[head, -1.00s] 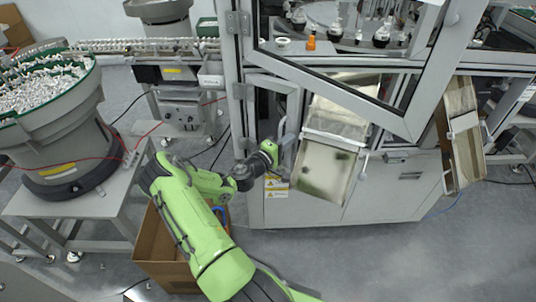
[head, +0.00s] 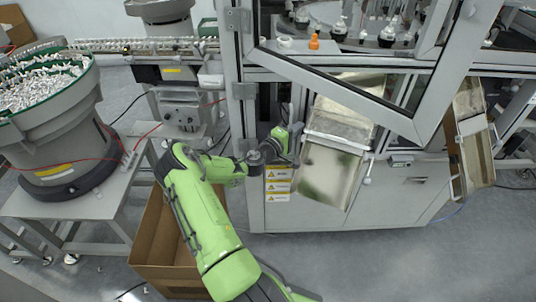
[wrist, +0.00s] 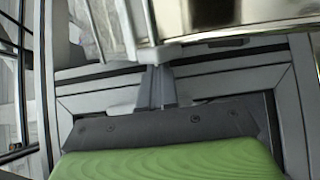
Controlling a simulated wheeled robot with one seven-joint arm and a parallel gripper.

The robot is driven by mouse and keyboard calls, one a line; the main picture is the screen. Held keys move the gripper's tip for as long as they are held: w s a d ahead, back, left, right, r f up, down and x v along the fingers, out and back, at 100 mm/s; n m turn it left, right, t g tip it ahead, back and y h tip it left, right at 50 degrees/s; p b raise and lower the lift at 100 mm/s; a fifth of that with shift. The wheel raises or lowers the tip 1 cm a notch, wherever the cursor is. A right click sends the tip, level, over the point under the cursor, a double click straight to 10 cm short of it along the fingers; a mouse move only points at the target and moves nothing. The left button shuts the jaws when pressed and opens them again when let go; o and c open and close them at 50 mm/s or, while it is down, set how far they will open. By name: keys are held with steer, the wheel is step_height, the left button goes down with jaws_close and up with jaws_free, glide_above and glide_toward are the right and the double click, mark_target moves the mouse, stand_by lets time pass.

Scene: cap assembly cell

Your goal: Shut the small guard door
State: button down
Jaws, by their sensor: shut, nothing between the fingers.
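In the wrist view my gripper's fingers (wrist: 157,80) are together and empty. A grey frame lies behind them, and I cannot tell whether they touch it.
The large framed door (head: 345,88) hangs open above and right of my gripper. A metal chute (head: 325,170) slopes out of the machine to the right. A cardboard box (head: 150,245) stands on the floor below my arm. A bowl feeder (head: 60,150) is at left.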

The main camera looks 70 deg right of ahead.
steer(key=shift+a, duration=0.1)
steer(key=v, duration=1.5)
steer(key=shift+a, duration=0.3)
steer(key=shift+w, duration=0.1)
